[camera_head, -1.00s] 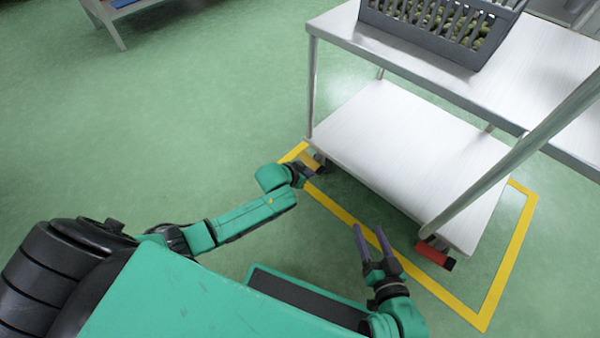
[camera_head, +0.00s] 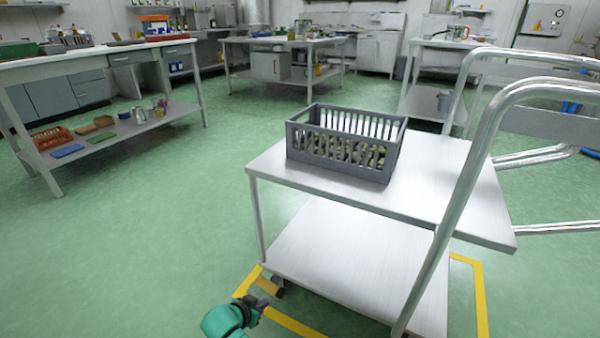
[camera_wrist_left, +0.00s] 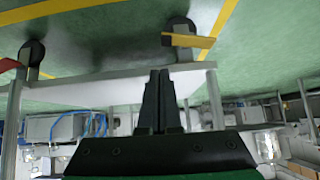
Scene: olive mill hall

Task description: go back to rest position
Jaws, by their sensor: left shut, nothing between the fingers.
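My left gripper (camera_head: 258,304) shows at the bottom edge of the head view, beside the near left corner of the cart. In the left wrist view its two dark fingers (camera_wrist_left: 159,78) are together with nothing between them. The lower shelf edge of the cart and two casters show beyond them. Only the end of my left arm is in the head view. My right gripper is not in view.
A metal cart (camera_head: 445,185) with a tall handrail (camera_head: 470,165) stands close in front, within yellow floor lines (camera_head: 483,300). A grey crate (camera_head: 300,155) of olives sits on its top. A workbench (camera_head: 95,62) stands at back left. The green floor (camera_head: 140,240) at left is clear.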

